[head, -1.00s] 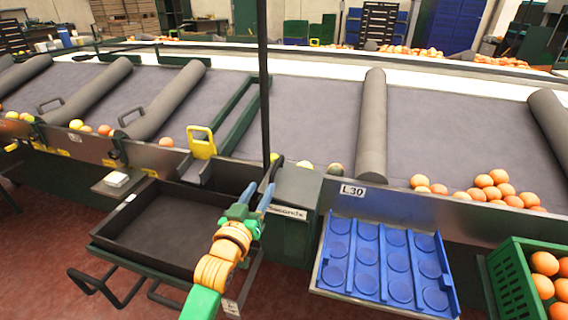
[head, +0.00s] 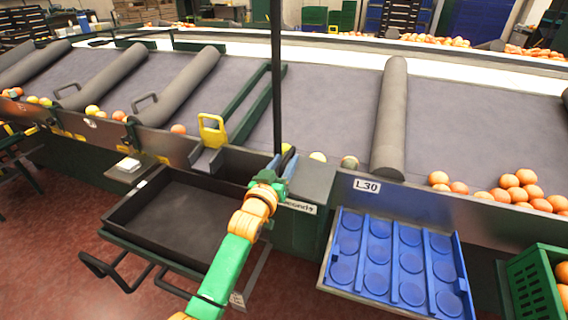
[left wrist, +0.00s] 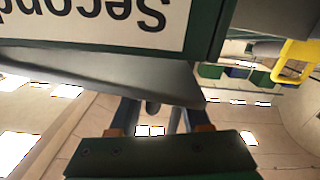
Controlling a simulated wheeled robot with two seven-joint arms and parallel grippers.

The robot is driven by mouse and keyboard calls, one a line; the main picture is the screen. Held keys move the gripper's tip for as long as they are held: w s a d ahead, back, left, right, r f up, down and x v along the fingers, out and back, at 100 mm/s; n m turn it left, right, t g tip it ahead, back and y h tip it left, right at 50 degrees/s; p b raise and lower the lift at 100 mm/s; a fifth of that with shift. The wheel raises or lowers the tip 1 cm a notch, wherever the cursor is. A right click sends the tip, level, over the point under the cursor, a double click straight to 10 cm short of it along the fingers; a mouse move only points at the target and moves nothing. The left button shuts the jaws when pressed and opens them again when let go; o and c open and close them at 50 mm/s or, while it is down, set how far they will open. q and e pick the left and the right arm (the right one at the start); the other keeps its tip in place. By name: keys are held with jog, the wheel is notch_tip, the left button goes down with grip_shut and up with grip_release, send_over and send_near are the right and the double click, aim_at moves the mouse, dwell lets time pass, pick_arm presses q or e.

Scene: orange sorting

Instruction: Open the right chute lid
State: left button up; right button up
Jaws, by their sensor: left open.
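The chute with the "Seconds" label (head: 300,207) is a dark green box with a flat grey top (head: 312,178), right of the black post. I cannot tell which part is its lid or whether it is open. My left gripper (head: 277,173) is open at the chute's left front corner, with its blue-grey fingers pointing up and away. In the left wrist view the label (left wrist: 130,18) shows upside down, and a grey plate edge (left wrist: 110,75) lies just beyond the fingers (left wrist: 160,108). Contact is unclear. My right gripper is out of view.
A yellow handle (head: 213,130) stands left of the post (head: 277,80). A black tray (head: 135,210) sits below it. A blue cupped tray (head: 327,262) and a green crate of oranges (head: 530,285) are at the right. Oranges line the sloped belt's lower edge.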

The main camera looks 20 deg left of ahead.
pick_arm(q)
jog(key=shift+w+d, duration=0.1)
jog(key=shift+d, duration=0.05)
grip_shut()
jog(key=shift+r, duration=0.2)
dwell(0.9)
